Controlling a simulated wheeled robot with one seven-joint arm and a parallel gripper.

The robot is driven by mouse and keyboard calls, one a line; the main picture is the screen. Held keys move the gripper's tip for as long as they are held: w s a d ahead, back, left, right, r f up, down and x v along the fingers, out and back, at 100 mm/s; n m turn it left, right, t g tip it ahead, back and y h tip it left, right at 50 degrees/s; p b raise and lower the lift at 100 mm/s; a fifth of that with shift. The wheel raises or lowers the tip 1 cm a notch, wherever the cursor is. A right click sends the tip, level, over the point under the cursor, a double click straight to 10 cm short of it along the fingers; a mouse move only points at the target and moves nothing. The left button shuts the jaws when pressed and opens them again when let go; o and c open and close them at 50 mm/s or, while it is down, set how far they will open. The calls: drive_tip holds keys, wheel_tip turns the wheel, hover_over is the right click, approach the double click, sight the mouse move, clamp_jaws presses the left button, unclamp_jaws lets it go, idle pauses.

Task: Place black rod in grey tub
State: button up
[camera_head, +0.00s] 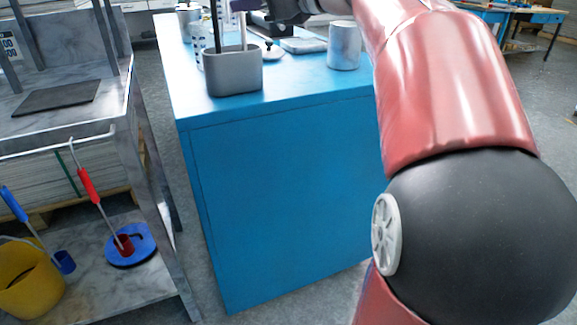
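The grey tub (234,75) stands upright on the blue cabinet top, near its front left edge. A black rod (215,25) rises from the left side of the tub, its lower end hidden inside and its upper end cut off by the frame. A second, paler thin rod (243,32) stands in the tub's right side, with a purple part at its top. My gripper (262,8) is at the top edge, above and right of the tub, close to the purple part. It is dark and partly out of frame, so its fingers cannot be made out.
A metal cylinder (344,46) stands right of the tub on the blue cabinet (280,190). A patterned cup (198,45), a small lidded item (271,52) and flat items are behind. My red arm fills the right. A metal cart (60,120) stands left.

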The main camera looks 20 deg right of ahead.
drive_tip(key=s+a+f+n+g+h, duration=0.1)
drive_tip(key=s+f+n+g+h, duration=0.1)
drive_tip(key=s+f+n, duration=0.6)
drive_tip(key=s+a+f+n+g+h, duration=0.2)
drive_tip(key=s+f+n, duration=0.7)
drive_tip(key=f, duration=0.6)
drive_tip(key=s+a+f+n+g+h, duration=0.1)
drive_tip(key=s+f+n+g+h, duration=0.3)
drive_tip(key=s+f+n, duration=0.5)
wheel_tip(320, 180, down, 3)
drive_tip(key=shift+a+f+n+h, duration=0.2)
drive_tip(key=shift+a+n+h, duration=0.15)
drive_tip(key=shift+h, duration=0.15)
